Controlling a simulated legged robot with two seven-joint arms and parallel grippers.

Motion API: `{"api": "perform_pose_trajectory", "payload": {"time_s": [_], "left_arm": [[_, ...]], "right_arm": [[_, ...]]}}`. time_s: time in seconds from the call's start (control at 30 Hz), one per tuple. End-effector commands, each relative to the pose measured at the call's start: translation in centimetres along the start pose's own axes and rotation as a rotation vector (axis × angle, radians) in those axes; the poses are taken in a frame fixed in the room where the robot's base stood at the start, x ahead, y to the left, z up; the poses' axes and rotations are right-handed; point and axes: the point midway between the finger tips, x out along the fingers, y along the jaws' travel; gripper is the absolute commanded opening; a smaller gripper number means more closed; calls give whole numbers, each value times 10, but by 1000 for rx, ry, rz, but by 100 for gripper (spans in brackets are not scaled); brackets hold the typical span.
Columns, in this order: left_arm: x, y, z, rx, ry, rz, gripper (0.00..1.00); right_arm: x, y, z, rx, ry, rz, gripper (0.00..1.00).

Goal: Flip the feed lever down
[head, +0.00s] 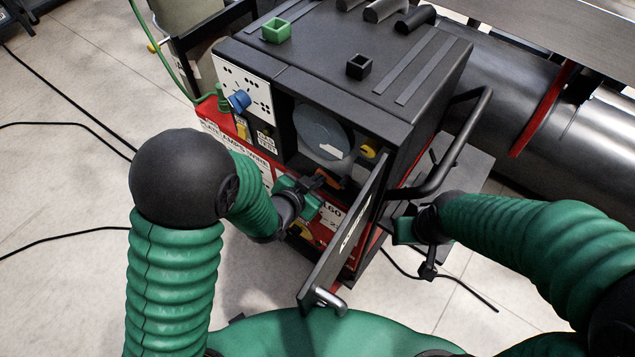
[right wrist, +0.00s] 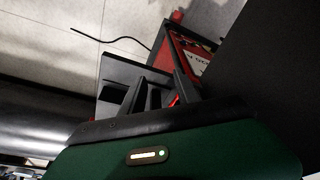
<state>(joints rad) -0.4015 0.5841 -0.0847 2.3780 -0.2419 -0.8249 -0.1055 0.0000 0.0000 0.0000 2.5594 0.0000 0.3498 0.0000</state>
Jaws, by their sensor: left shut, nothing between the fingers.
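The welding machine (head: 440,75) stands in the middle of the head view with its side compartment open. Inside are a large grey spool (head: 322,132), a yellow knob (head: 367,151) and a small orange part (head: 330,180), which may be the feed lever; my left gripper partly hides it. My left gripper (head: 318,180) is shut and empty at the lower part of the compartment, close to the orange part; I cannot tell whether they touch.
The open door (head: 345,235) hangs out toward me, between my two grippers. A black bar handle (head: 465,140) sticks out on the machine's right. A green square holder (head: 276,30) and a black one (head: 359,66) sit on top. Cables (head: 70,125) lie on the floor left.

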Motion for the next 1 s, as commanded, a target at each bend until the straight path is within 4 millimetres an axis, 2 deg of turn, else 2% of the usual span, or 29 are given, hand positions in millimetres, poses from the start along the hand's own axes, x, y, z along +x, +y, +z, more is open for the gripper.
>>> {"api": "perform_pose_trajectory", "payload": {"time_s": [0.37,0.6,1.0], "left_arm": [[4,-1,1,-8,0,4,0],[18,-3,10,-91,1,58,0],[17,-2,9,-86,-5,58,0]], "right_arm": [[0,0,0,0,-1,0,38],[6,0,2,0,0,0,38],[4,0,1,0,-1,0,38]]}}
